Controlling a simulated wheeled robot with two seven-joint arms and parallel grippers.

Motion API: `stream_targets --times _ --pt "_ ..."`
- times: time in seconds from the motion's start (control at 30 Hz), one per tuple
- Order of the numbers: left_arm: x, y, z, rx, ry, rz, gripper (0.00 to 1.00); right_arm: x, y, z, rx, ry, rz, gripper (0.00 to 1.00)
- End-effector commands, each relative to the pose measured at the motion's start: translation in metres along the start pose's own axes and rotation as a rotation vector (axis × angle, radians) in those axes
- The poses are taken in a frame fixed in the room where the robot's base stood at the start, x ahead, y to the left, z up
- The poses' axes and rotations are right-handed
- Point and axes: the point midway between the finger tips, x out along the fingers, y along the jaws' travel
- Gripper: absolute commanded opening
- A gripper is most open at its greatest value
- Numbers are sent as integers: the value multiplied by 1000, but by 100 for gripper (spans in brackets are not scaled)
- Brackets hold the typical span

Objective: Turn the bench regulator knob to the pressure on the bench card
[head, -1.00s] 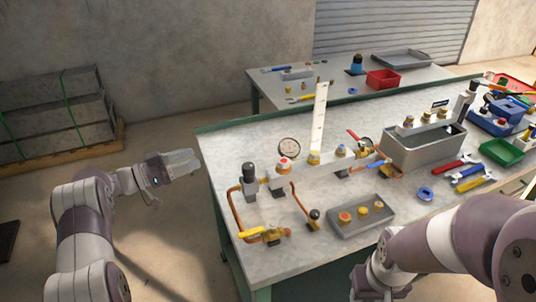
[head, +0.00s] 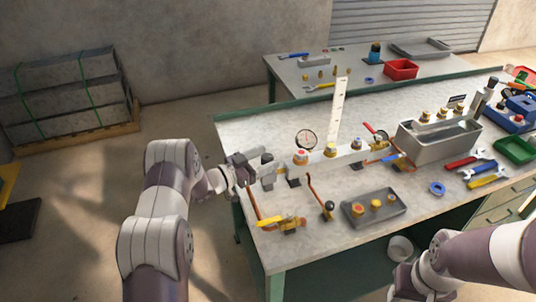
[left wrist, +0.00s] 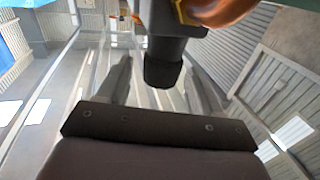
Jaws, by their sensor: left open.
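The dark regulator knob (head: 267,158) stands upright at the left end of the grey manifold on the bench. My open left gripper (head: 243,166) is at the knob's left side. In the left wrist view the black knob (left wrist: 163,65) shows between the two fingers, with no clear contact. A round white-faced gauge (head: 306,138) stands behind the manifold; its reading is too small to tell. A tall white card or scale (head: 338,110) stands behind the manifold, its marks unreadable. My right gripper (head: 400,284) is low at the right, its fingers not clearly seen.
Copper pipes and a yellow-handled valve (head: 283,223) are in front of the manifold. A grey tray (head: 395,218) with brass fittings lies nearby. A grey tank (head: 440,146) and wrenches (head: 485,180) are at right.

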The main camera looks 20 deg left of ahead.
Motion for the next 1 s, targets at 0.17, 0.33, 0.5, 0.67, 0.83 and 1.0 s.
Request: stream_targets --times 0.17,0.33,0.5,0.67,0.83,1.0 --pt "14 0 0 0 0 0 65 -3 0 0 0 0 0 43" --pt "14 0 0 0 0 0 65 -2 0 0 0 0 0 43" --pt "14 0 0 0 0 0 29 -2 0 0 0 0 0 43" --pt "14 0 2 0 2 7 15 1 0 0 0 0 0 43" --pt "14 -1 5 3 9 118 15 24 0 3 0 -1 0 43" --pt "14 0 0 0 5 142 15 21 0 3 0 0 0 43"
